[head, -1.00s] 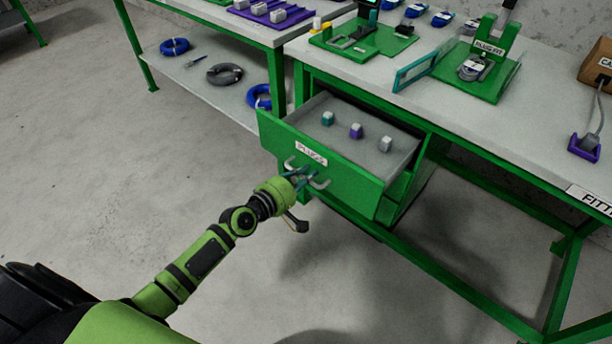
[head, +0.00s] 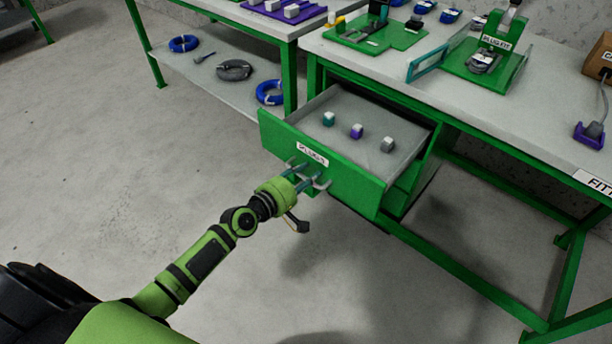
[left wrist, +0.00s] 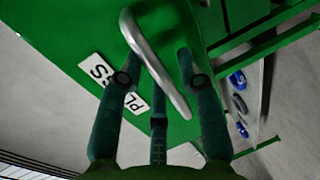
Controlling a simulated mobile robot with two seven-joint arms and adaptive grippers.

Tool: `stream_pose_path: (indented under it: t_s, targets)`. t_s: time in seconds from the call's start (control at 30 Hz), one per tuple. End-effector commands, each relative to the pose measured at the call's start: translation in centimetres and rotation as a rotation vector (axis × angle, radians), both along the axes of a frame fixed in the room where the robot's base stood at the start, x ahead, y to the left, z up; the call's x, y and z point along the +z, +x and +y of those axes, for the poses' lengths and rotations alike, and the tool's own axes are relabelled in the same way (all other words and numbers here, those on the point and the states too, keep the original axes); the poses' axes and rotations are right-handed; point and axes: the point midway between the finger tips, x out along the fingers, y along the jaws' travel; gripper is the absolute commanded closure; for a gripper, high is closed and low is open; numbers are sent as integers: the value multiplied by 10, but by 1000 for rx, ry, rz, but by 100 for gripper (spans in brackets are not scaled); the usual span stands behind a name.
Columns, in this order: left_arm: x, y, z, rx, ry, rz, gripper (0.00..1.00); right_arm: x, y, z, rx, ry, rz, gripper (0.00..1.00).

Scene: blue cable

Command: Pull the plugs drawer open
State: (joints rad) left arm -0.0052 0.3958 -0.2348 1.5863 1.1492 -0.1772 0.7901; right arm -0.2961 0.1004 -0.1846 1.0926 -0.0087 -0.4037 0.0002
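The green plugs drawer (head: 352,188) juts out from under the workbench, open, with its PLUGS label (head: 312,153) on the front. Inside lie a teal-and-white plug (head: 328,119), a purple-and-white plug (head: 356,131) and a grey plug (head: 387,144). My left gripper (head: 303,180) is at the drawer front, on the handle. In the left wrist view the grey bar handle (left wrist: 152,62) passes between the teal fingers of the gripper (left wrist: 158,72), which are bent inward around it. Exact finger contact is hard to see. My right gripper is not in view.
The workbench top (head: 380,58) carries green fixtures, including the plug-fit stand (head: 492,68). A second bench with a lower shelf (head: 215,88) holding cable coils stands at the left. The grey floor (head: 130,170) in front of the drawer is clear.

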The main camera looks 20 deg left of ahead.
Motion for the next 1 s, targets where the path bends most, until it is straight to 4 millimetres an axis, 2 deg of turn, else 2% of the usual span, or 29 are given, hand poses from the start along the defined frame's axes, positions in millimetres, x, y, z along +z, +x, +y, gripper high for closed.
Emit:
stream_pose_path:
  t_s: [0.3, 0.43, 0.8, 1.0]
  targets:
    - [0, -1, 0, 0, 0, 0, 57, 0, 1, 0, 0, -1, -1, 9]
    - [1, -10, 4, 1, 1, 2, 57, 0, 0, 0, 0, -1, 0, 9]
    - [16, -78, 28, -1, 4, 2, 57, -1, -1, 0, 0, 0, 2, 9]
    - [22, -103, 38, 0, 3, 2, 57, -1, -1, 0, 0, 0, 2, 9]
